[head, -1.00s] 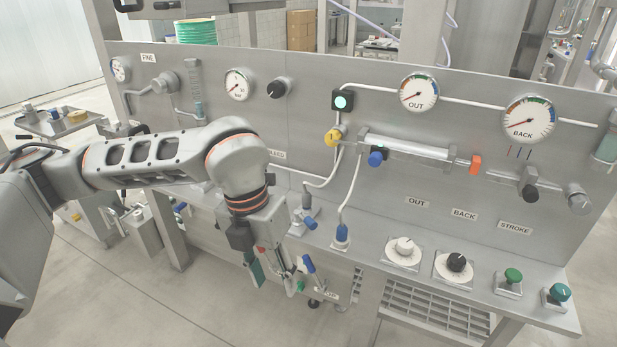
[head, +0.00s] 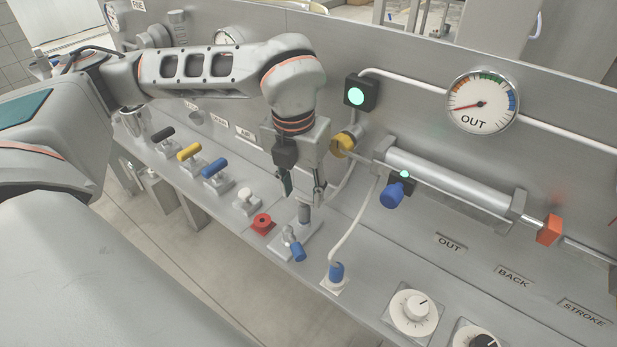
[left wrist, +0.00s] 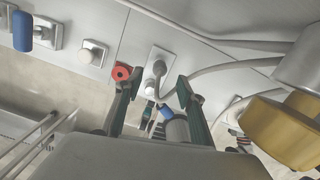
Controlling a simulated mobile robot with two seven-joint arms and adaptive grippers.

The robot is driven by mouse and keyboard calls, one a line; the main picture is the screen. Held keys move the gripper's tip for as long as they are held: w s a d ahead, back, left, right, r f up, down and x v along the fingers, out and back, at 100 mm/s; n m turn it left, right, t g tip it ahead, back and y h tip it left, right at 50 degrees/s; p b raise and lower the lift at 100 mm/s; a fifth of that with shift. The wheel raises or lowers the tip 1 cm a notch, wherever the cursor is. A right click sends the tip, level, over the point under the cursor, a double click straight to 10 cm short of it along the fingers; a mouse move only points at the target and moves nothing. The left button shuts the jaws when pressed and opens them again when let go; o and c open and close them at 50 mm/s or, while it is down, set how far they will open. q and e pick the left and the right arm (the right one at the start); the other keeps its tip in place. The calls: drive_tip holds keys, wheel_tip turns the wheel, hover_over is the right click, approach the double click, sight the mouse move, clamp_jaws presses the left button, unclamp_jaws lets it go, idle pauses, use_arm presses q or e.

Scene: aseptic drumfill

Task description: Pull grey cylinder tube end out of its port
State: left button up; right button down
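The grey cylinder tube end (head: 304,212) stands upright in its port plate on the bench ledge, beside a small valve with a blue lever (head: 298,251). A white tube runs from near the yellow fitting (head: 343,145) down behind my left gripper; its lower end is partly hidden. My left gripper (head: 302,190) points down just above the grey end, with its fingers apart and nothing visibly gripped. In the left wrist view the two dark green fingers (left wrist: 158,100) are spread, with the port plate (left wrist: 163,57) beyond them. My right gripper is not in view.
A red knob (head: 262,224) sits left of the port. A blue tube plug (head: 336,272) stands to its right. Black, yellow and blue levers (head: 214,167) line the ledge farther left. The back panel carries a cylinder (head: 445,180) and the OUT gauge (head: 482,103).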

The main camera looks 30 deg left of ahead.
sight(304, 205)
use_arm(q)
drive_tip(key=f, duration=0.5)
drive_tip(key=shift+w+f, duration=0.25)
drive_tip(key=shift+f, duration=0.1)
drive_tip(key=shift+w+f, duration=0.1)
drive_tip(key=shift+f, duration=0.5)
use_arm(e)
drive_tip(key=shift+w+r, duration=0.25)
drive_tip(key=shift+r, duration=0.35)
use_arm(q)
drive_tip(key=c, duration=1)
clamp_jaws()
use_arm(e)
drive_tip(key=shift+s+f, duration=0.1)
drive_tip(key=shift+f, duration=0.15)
use_arm(q)
drive_tip(key=shift+r+p, duration=0.35)
drive_tip(key=shift+r, duration=0.1)
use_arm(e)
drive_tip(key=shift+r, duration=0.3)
use_arm(q)
drive_tip(key=shift+r, duration=0.3)
